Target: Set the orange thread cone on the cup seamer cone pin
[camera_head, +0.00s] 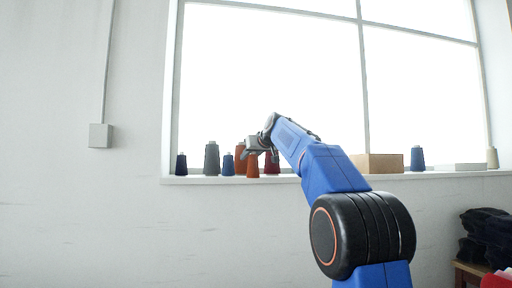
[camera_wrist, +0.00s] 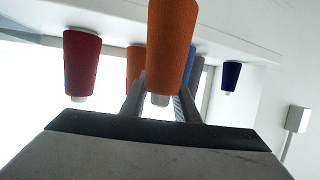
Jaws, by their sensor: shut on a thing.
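The orange thread cone (camera_head: 252,166) is upright at the window sill. My gripper (camera_head: 258,150) is at its top, reaching in from the right, and is shut on it. In the wrist view, which looks upside down, the orange cone (camera_wrist: 172,45) is large, with its pale tip between the two fingers of my gripper (camera_wrist: 160,98). I cannot tell whether its base touches the sill. A second orange cone (camera_head: 240,158) stands just behind and to the left. No cup seamer or cone pin shows in either view.
The white sill (camera_head: 215,180) also holds a red cone (camera_head: 272,165), a grey cone (camera_head: 212,158), several blue cones such as one (camera_head: 417,159) at the right, a cardboard box (camera_head: 378,163) and a cream cone (camera_head: 492,158). Dark folded cloth (camera_head: 485,238) lies at the lower right.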

